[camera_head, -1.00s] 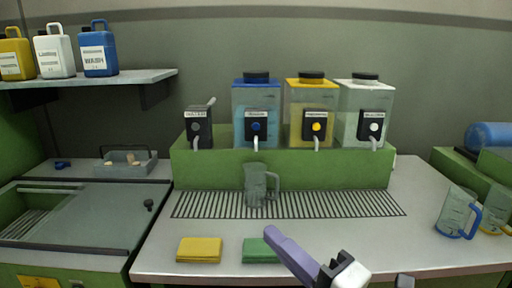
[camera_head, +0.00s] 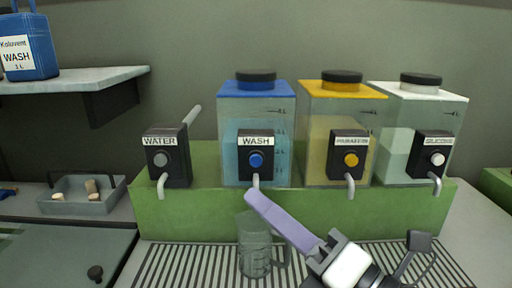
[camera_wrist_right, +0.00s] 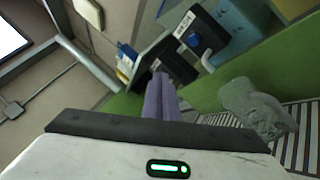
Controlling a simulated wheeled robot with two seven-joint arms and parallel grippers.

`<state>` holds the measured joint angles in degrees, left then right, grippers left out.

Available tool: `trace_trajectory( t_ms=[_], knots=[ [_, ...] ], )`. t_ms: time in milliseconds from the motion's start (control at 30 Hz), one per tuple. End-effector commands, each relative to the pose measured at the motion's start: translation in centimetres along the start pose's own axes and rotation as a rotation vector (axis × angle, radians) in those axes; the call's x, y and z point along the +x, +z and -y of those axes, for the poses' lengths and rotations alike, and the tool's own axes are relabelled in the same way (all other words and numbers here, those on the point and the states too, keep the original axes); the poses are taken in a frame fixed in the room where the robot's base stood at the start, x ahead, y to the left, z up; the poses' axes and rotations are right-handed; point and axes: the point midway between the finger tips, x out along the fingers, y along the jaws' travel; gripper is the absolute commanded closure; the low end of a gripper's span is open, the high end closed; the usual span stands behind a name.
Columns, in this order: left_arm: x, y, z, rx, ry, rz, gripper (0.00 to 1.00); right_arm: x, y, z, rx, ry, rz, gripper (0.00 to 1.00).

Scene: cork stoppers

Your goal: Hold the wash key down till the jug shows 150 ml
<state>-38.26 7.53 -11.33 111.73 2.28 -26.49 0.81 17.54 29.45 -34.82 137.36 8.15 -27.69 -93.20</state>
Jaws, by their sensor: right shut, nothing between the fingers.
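The wash key (camera_head: 256,160) is a round blue button on the black tap box labelled WASH, in front of the blue-lidded tank (camera_head: 232,115). It also shows in the right wrist view (camera_wrist_right: 193,40). The clear jug (camera_head: 254,258) stands on the slatted drain below the wash spout; it also shows in the right wrist view (camera_wrist_right: 258,110). I cannot make out any liquid or level in it. My right gripper (camera_head: 251,196), with long lilac fingers, is shut and empty. Its tips appear just below the key, near the spout, with no visible press. My left gripper is out of view.
A water tap (camera_head: 168,158) with a lever stands left of the wash tap. Yellow-lidded (camera_head: 325,110) and white-lidded (camera_head: 440,105) tanks with their own keys stand to the right. A grey tray (camera_head: 105,200) with corks sits at the left.

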Motion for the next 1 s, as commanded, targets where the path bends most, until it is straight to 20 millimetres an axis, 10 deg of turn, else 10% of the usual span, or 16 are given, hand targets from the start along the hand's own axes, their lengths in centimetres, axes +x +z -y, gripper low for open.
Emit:
trace_trajectory(
  t_ms=[467,1000],
  knots=[
    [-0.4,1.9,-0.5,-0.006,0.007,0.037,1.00,0.4,0.3,0.3,-0.001,0.000,0.001,1.00],
    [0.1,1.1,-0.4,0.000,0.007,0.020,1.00,5.2,3.8,3.7,-0.001,0.000,0.000,1.00]
  ],
)
